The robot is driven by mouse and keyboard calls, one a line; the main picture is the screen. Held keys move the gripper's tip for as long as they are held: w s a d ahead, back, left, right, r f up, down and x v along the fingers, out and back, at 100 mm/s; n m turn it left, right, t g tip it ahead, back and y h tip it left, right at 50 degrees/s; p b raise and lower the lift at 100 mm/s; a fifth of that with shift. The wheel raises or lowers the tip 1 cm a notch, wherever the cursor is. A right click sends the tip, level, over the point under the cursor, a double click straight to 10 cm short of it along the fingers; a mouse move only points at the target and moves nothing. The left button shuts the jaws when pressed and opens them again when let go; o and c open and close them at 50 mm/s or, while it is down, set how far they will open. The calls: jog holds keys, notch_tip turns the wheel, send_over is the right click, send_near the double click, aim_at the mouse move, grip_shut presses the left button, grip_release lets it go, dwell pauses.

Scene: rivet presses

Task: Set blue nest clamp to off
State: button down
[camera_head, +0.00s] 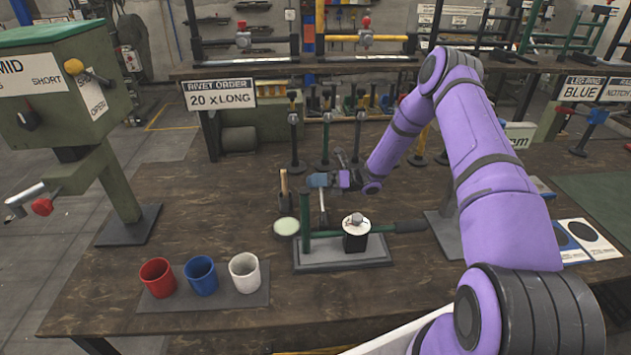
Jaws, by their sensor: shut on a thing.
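My gripper (334,180) is at the middle of the bench, reaching in from the right. It is shut on a small blue piece (319,180) on top of a thin grey upright, which I take to be the blue nest clamp's handle. The jaws are small here and partly hide the piece, and its setting cannot be read. A second blue-ended lever (597,116) stands at the far right, below a sign reading BLUE (580,91), well apart from my gripper.
In front of my gripper stands a fixture with a grey base (345,258), green post and green bar. Red (157,277), blue (201,275) and white (245,272) cups stand front left. A green press (65,95) is at the left. Dark posts stand behind.

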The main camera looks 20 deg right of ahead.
jog(key=shift+f, duration=0.1)
jog(key=c, duration=0.8)
grip_release()
jog(key=shift+d, duration=0.1)
jog(key=v, duration=1)
jog(key=shift+d, duration=0.3)
